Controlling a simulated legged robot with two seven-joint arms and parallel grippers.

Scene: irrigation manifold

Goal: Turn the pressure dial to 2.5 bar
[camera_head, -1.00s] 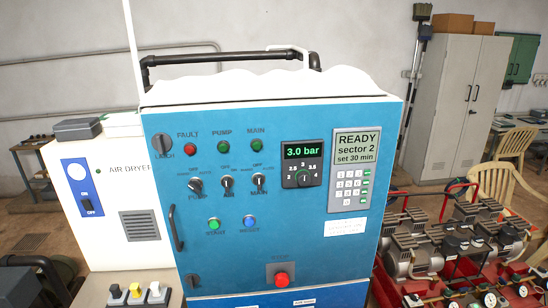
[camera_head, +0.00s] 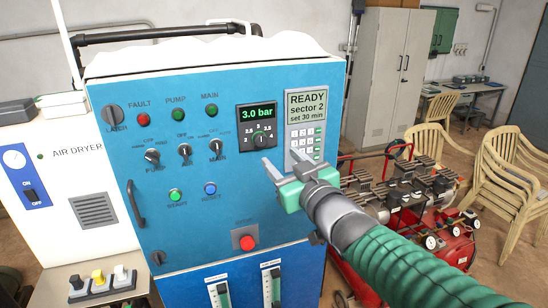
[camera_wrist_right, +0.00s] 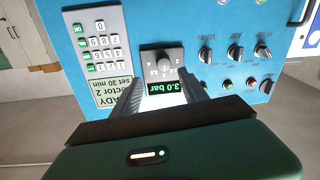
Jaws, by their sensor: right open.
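The pressure dial (camera_head: 259,139) is a dark knob on a black plate on the blue cabinet door, ringed by a scale from 2 to 4. The green display (camera_head: 257,113) above it reads 3.0 bar. My right gripper (camera_head: 283,156) is open and empty, in front of the door just below and right of the dial, apart from it. In the right wrist view, turned upside down, the dial (camera_wrist_right: 165,62) shows ahead between the two fingers (camera_wrist_right: 163,86), with the display below it. My left gripper is not in view.
A keypad panel (camera_head: 306,130) reading READY, sector 2, sits right of the dial, close behind my gripper. Switches (camera_head: 184,151) and green and blue buttons lie left of it. A red button (camera_head: 247,242) is lower down. Red compressors (camera_head: 400,190) stand right of the cabinet.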

